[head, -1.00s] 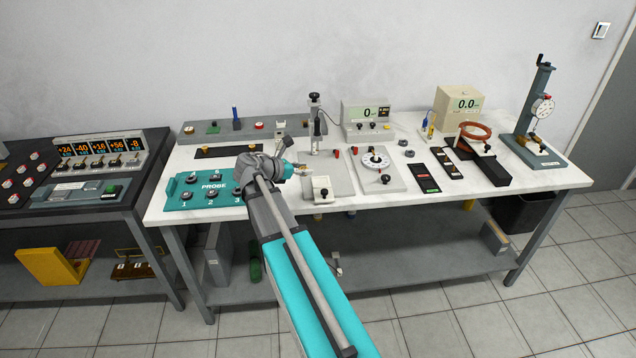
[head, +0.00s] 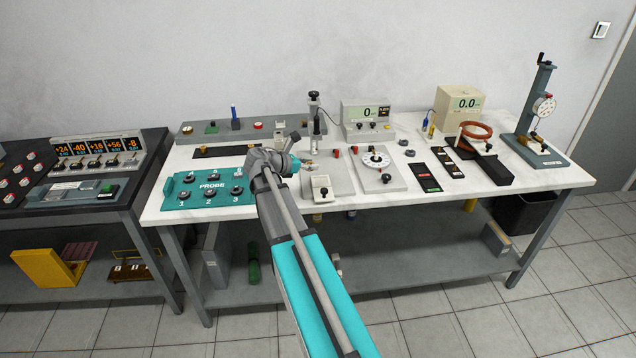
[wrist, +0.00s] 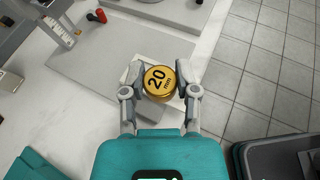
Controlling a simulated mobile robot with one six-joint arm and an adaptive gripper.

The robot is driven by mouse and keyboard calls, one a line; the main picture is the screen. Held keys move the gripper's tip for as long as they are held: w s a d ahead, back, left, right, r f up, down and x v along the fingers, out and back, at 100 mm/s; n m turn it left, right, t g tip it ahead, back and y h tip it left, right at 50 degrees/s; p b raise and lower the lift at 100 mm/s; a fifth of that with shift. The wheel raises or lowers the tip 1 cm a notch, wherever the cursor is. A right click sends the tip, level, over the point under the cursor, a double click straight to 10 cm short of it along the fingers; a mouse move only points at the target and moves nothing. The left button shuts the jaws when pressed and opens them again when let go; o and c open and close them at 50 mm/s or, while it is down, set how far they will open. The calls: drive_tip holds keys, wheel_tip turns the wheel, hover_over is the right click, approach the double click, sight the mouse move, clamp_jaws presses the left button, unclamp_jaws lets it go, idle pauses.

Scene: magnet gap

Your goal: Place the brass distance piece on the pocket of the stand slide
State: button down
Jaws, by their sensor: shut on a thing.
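The brass distance piece, a round disc marked "20 mm" (wrist: 159,80), sits between the two fingers of my gripper (wrist: 160,79), which is shut on it. In the wrist view it is over a pale block (wrist: 150,60) at the edge of the bench. The block's pocket is hidden under the disc, and I cannot tell whether they touch. In the head view the pale block with a dark knob (head: 320,188) stands at the front of the grey stand plate (head: 341,180). There my wrist hides most of my gripper, and the disc cannot be made out.
The stand's upright column (head: 315,125) rises behind the block. A dial plate (head: 378,165) lies to its right and the teal PROBE tray (head: 207,189) to its left. In the wrist view the floor (wrist: 262,70) lies beyond the bench edge.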

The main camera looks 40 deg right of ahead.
drive_tip(key=b, duration=0.6)
hover_over(320, 181)
drive_tip(key=f, duration=0.6)
drive_tip(key=shift+s+a+f, duration=0.2)
drive_tip(key=shift+s+a, duration=0.05)
drive_tip(key=shift+a, duration=0.1)
drive_tip(key=shift+w+d+f+b, duration=0.2)
drive_tip(key=shift+d+f+b, duration=0.15)
drive_tip(key=shift+f+b, duration=1.55)
drive_tip(key=shift+f, duration=0.15)
drive_tip(key=shift+f, duration=0.1)
drive_tip(key=shift+c, duration=1.8)
unclamp_jaws()
drive_tip(key=shift+r, duration=0.2)
